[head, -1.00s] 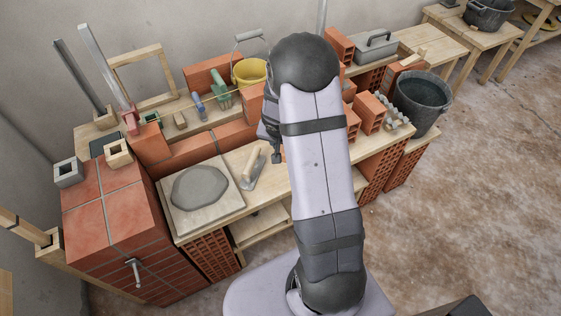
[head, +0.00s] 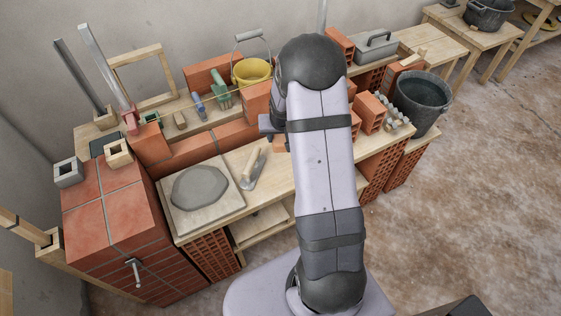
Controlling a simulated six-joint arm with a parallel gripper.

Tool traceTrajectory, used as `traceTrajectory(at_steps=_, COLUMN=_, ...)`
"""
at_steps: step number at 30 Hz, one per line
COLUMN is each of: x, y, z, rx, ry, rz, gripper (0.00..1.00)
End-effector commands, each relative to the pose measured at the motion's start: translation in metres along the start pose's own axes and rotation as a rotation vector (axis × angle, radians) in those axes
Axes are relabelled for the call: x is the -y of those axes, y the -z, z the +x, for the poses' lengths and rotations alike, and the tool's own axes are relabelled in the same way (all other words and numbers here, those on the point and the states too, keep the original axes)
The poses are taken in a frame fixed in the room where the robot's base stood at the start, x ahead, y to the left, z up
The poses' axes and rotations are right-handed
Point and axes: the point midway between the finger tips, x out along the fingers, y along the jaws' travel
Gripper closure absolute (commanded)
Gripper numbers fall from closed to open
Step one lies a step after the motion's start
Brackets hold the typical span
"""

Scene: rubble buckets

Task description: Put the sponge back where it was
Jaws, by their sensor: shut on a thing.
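I cannot make out a sponge for sure in the head view. My gripper is hidden behind my own arm, which stands up across the middle of the picture. Only a dark part of my wrist shows at the arm's left side, above the bench. What the jaws hold cannot be seen. A small tan block (head: 180,120) lies on the back shelf, too small to name surely.
On the bench (head: 222,161) are a mortar board (head: 176,216) and a trowel (head: 250,174). Behind are a yellow bucket (head: 252,73), a green-handled tool (head: 220,90) and bricks (head: 206,142). A dark bucket (head: 422,100) and bricks (head: 371,110) stand to the right.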

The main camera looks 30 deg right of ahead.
Motion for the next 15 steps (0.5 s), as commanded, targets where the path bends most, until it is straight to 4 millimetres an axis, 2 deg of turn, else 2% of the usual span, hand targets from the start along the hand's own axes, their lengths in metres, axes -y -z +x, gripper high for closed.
traceTrajectory(at_steps=8, x=0.0, y=-0.001, z=0.003, rx=0.0, ry=0.004, rz=-0.011, gripper=0.83)
traceTrajectory(at_steps=11, x=0.0, y=-0.006, z=0.012, rx=0.002, ry=0.003, rz=-0.011, gripper=0.83)
traceTrajectory(at_steps=15, x=0.0, y=-0.016, z=0.035, rx=0.004, ry=0.004, rz=-0.011, gripper=0.83)
